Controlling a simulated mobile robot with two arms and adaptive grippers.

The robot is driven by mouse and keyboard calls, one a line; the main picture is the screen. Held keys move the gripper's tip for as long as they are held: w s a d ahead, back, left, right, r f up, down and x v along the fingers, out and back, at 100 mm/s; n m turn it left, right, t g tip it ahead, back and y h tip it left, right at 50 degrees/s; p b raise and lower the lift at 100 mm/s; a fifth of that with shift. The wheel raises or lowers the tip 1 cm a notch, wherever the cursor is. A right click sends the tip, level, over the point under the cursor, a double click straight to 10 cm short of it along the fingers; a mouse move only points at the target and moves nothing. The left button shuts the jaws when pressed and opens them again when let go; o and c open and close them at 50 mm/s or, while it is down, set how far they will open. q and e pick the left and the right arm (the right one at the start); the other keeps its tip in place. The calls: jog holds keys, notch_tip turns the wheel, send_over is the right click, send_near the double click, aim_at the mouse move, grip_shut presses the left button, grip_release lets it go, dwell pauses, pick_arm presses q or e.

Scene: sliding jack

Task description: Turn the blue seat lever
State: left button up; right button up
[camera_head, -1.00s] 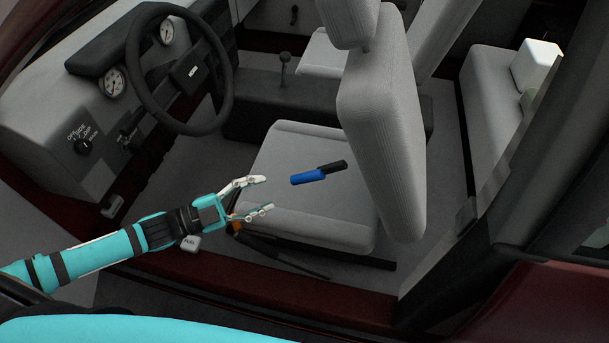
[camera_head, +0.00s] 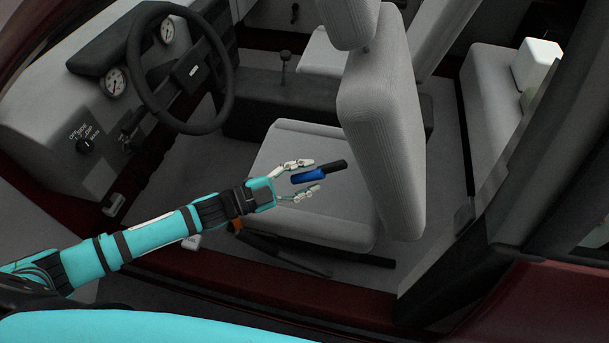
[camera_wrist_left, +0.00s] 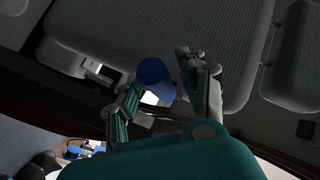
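The blue seat lever (camera_head: 309,175) has a blue grip with a black end, and shows in front of the grey driver's seat (camera_head: 270,155) in the head view. My left gripper (camera_head: 309,176) is open, with one finger above the blue grip and one below it. In the left wrist view the lever's round blue end (camera_wrist_left: 154,76) shows beside and partly between the fingers of my left gripper (camera_wrist_left: 160,82). I cannot tell whether the fingers touch it. My right gripper is not in view.
The steering wheel (camera_head: 181,72) and dashboard stand at the left. The seat backrest (camera_head: 381,130) rises just right of the lever. The dark red door sill (camera_head: 290,285) runs below my left arm. An orange-ended lever (camera_head: 237,222) sits low beside the seat.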

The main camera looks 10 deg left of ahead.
pick_arm(q)
grip_shut()
jog(key=shift+s, duration=0.1)
jog(key=shift+a+r+p, duration=0.15)
jog(key=shift+r+p, duration=0.1)
jog(key=shift+p, duration=0.4)
jog(key=r+m+g+y+p, duration=0.1)
jog(key=r+p, duration=0.1)
jog(key=p, duration=0.4)
jog(key=a+r+m+y+p, duration=0.1)
jog(key=y+p, duration=0.1)
jog(key=p, duration=0.5)
jog(key=shift+a+r+m+g+y, duration=0.2)
jog(key=shift+r+m+g+y, duration=0.1)
jog(key=shift+r+g, duration=0.1)
jog(key=shift+s+a+y+p, duration=0.1)
jog(key=shift+y+p, duration=0.2)
jog(key=shift+p, duration=0.5)
jog(key=shift+f, duration=0.1)
